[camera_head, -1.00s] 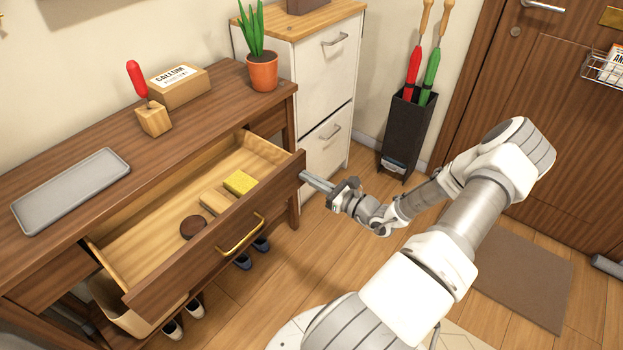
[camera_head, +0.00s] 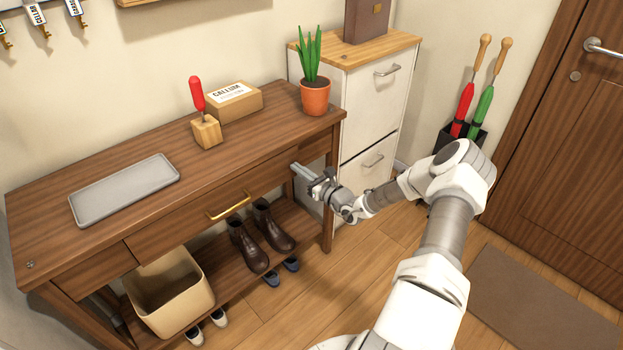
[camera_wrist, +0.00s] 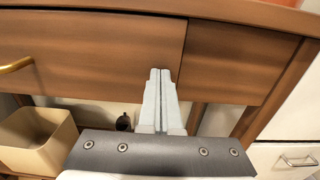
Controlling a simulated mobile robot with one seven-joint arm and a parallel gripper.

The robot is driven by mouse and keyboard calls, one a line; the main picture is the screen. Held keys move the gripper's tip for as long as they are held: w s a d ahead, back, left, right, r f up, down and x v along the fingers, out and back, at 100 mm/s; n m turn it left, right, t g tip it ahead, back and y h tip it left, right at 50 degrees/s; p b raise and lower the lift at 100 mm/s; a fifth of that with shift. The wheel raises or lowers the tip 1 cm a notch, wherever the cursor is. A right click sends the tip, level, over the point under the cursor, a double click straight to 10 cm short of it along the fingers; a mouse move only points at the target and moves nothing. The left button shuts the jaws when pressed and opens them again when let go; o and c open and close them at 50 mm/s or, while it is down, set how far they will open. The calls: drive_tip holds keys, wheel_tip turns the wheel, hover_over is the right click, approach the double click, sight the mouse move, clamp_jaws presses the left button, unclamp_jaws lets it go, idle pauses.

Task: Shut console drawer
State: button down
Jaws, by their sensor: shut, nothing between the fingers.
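My gripper (camera_head: 294,168) is shut and empty. Its fingertips are at the right end of the drawer front, and in the wrist view the fingers (camera_wrist: 160,72) point at that end near the seam. I cannot tell whether they touch it. The drawer's inside is hidden.
On the console top are a grey tray (camera_head: 125,188), a wooden block with a red handle (camera_head: 206,131), a box (camera_head: 238,101) and a potted plant (camera_head: 315,94). Boots (camera_head: 250,245) and a bin (camera_head: 168,293) are below. A white cabinet (camera_head: 375,110) stands right.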

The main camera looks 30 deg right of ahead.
drive_tip(key=shift+x, duration=0.9)
drive_tip(key=shift+w+r, duration=0.1)
drive_tip(key=shift+r, duration=0.15)
